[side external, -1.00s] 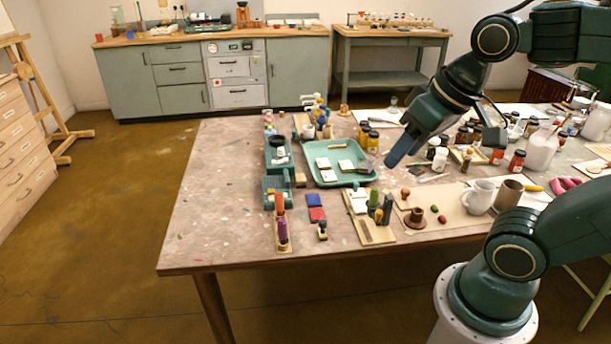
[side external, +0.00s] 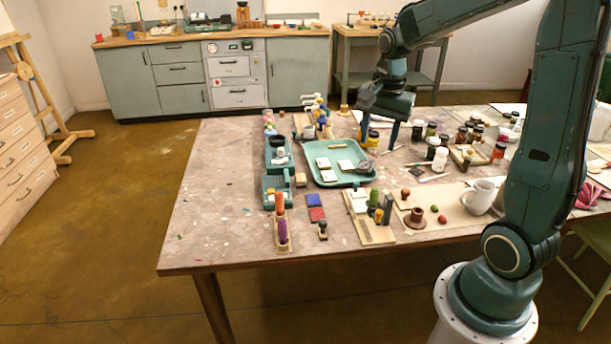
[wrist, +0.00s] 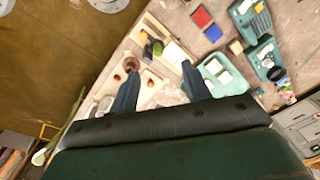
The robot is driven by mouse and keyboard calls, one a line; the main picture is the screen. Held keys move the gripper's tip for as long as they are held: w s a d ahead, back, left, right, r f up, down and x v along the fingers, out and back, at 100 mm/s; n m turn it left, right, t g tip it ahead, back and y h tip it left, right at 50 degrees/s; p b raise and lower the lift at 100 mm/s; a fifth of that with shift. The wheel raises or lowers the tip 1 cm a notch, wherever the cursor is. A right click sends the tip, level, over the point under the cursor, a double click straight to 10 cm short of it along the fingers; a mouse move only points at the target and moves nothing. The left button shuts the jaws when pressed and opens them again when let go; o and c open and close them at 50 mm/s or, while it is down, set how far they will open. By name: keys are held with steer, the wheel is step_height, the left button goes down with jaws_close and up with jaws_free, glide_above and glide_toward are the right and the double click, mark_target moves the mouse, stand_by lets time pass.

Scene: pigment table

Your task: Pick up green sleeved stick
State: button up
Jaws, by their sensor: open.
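The green sleeved stick (side external: 374,198) stands upright on a pale wooden board (side external: 376,236) near the table's front edge, close beside a dark grey stick (side external: 388,207). In the wrist view the green stick (wrist: 157,47) shows small, in the gap between the fingers and a little beyond their tips. My gripper (side external: 380,145) is open and empty, its two blue fingers pointing down. It is high over the table, behind the stick and beside the teal tray. The gripper's fingers (wrist: 160,70) also show in the wrist view.
The teal tray (side external: 318,180) with pale tiles lies left of my gripper. Paint jars (side external: 440,158) stand to its right. A brown cup (side external: 415,216) and a white mug (side external: 480,195) stand right of the board.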

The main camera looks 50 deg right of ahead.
steer(key=d+f+m, duration=0.3)
steer(key=d, duration=0.1)
steer(key=shift+w+d+f+g, duration=0.1)
steer(key=shift+w+f+g, duration=0.15)
steer(key=shift+w+g, duration=0.15)
glide_above(375, 189)
steer(key=shift+f, duration=4.3)
steer(key=shift+f, duration=0.1)
steer(key=shift+d+f, duration=0.1)
steer(key=shift+f, duration=2.4)
jaws_close()
